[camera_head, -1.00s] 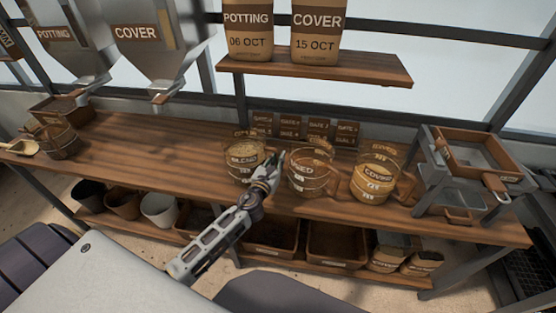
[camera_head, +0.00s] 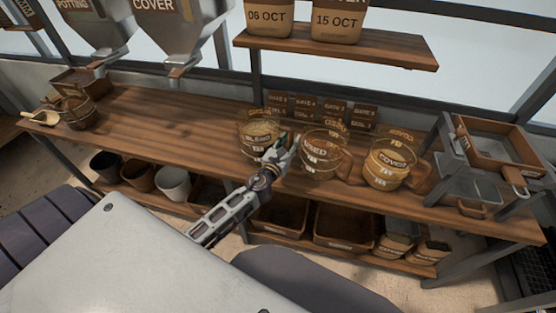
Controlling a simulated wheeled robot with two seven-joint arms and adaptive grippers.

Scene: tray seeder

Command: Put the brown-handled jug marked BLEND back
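The clear jug marked BLEND (camera_head: 256,141) stands upright on the wooden bench, with pale brown contents in it. My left gripper (camera_head: 284,147) is at its right side, where its handle would be, between it and the jug marked SEED (camera_head: 317,160). The gripper covers the BLEND jug's handle, and I cannot tell whether the fingers are closed on it. The SEED jug looks mostly empty. The jug marked COVER (camera_head: 386,172) stands further right, with tan contents and a brown handle. My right gripper is not in view.
Several small dark label cards (camera_head: 306,108) stand behind the jugs. A sieve stand (camera_head: 480,150) is at the right. A wooden pail (camera_head: 77,112) and scoop (camera_head: 42,118) are at the left. The bench (camera_head: 165,122) is clear left of the BLEND jug.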

